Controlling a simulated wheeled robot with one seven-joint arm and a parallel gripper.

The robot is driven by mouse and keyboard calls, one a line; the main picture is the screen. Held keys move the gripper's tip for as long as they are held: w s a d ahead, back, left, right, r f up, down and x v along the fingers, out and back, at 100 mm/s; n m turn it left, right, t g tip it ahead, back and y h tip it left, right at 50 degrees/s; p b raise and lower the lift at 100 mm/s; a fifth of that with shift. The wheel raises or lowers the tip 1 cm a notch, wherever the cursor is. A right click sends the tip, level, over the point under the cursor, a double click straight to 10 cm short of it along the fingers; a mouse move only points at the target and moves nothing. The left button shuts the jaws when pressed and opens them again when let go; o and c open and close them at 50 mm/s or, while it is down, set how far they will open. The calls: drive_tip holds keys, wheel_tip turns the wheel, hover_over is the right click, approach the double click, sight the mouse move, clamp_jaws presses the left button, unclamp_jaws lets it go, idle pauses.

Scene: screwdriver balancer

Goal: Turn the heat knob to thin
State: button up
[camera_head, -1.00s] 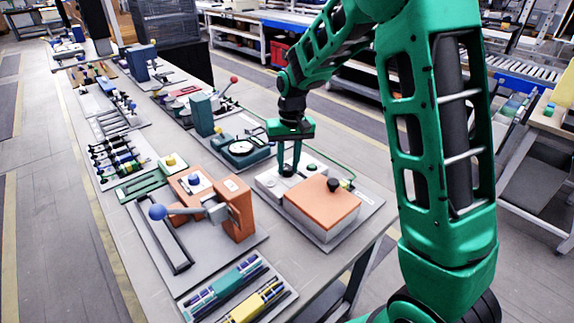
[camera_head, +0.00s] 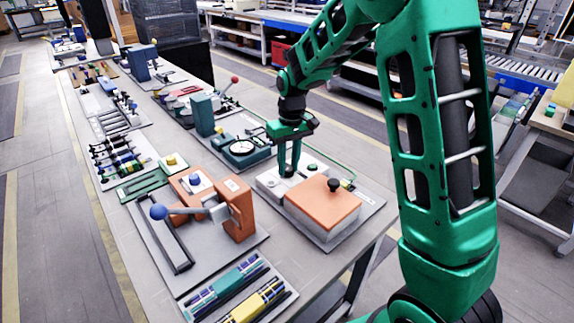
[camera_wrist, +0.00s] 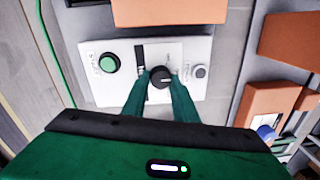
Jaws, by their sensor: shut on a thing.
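In the wrist view the heat knob (camera_wrist: 160,77) is a round dark knob with a light pointer mark, on a white panel (camera_wrist: 125,88). My gripper (camera_wrist: 160,85) has its two green fingers closed on the knob, one on each side. The small lettering around the knob is too blurred to read.
A green button (camera_wrist: 108,63) and a small grey round part (camera_wrist: 200,71) flank the knob on the panel. A black knob (camera_head: 334,185) stands on the orange lid. An orange press with a blue-ball lever (camera_head: 158,212) stands to the left.

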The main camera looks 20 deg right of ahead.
drive_tip(key=o, duration=1)
drive_tip(key=shift+o, duration=0.2)
wheel_tip(320, 180, up, 11)
drive_tip(key=shift+w+d+f, duration=0.15)
drive_tip(key=shift+d, duration=0.1)
